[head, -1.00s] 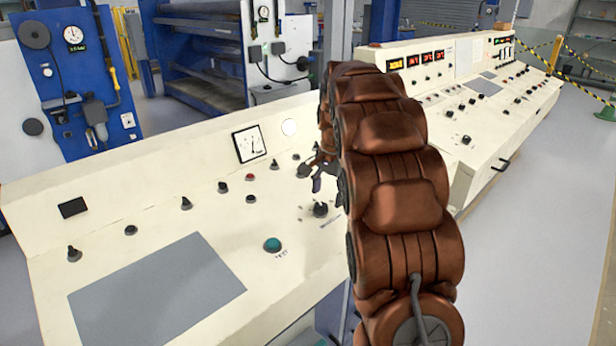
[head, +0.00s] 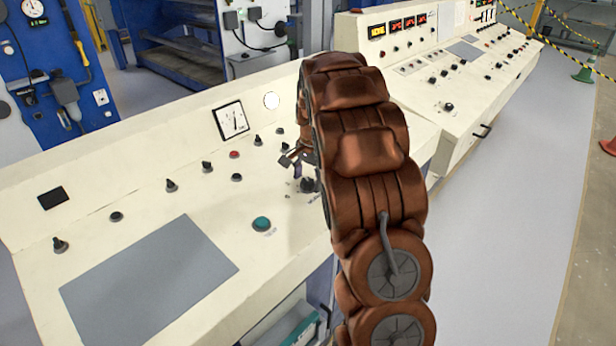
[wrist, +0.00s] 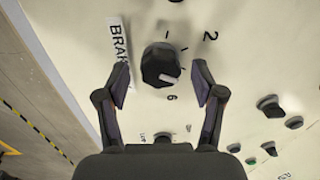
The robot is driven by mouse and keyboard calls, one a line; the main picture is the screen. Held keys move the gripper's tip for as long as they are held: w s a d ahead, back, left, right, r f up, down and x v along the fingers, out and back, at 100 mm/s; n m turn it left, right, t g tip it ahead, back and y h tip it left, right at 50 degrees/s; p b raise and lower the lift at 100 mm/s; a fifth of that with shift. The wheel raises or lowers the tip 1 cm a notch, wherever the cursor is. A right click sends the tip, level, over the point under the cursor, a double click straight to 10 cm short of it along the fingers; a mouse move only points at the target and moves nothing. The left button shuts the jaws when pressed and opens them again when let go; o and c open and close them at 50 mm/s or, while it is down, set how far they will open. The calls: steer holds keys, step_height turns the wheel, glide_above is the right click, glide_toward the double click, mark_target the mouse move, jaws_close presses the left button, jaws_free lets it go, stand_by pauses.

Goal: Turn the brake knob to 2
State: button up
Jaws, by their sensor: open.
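The brake knob (wrist: 160,65) is black and round, with a pale pointer mark on its lower right side in the wrist view. The label "BRAKE" (wrist: 119,50), partly covered by a finger, is left of it. A printed "2" (wrist: 210,36) is at its upper right, and a digit like 6 or 9 (wrist: 172,97) is just below it. The pointer mark is turned away from the 2. My gripper (wrist: 161,68) is open, one finger on each side of the knob, with visible gaps. In the head view my gripper (head: 297,162) is just above a dark knob (head: 307,185).
The cream console (head: 140,190) carries several other knobs, a green button (head: 261,224), a grey plate (head: 150,280) and a dial meter (head: 231,120). Several black knobs (wrist: 270,105) are right of my gripper in the wrist view.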

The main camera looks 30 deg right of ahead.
steer(key=shift+c, duration=0.4)
steer(key=c, duration=1.1)
steer(key=shift+o, duration=0.2)
steer(key=shift+f+b, duration=0.1)
steer(key=shift+b, duration=0.2)
steer(key=shift+w+n+b, duration=0.1)
steer(key=shift+n+b, duration=0.75)
steer(key=shift+n, duration=0.15)
steer(key=n+b, duration=0.2)
steer(key=shift+f+n, duration=0.15)
steer(key=shift+n, duration=0.15)
steer(key=n+b, duration=0.2)
steer(key=n, duration=0.3)
steer(key=shift+r+b, duration=0.2)
steer(key=shift+b, duration=0.1)
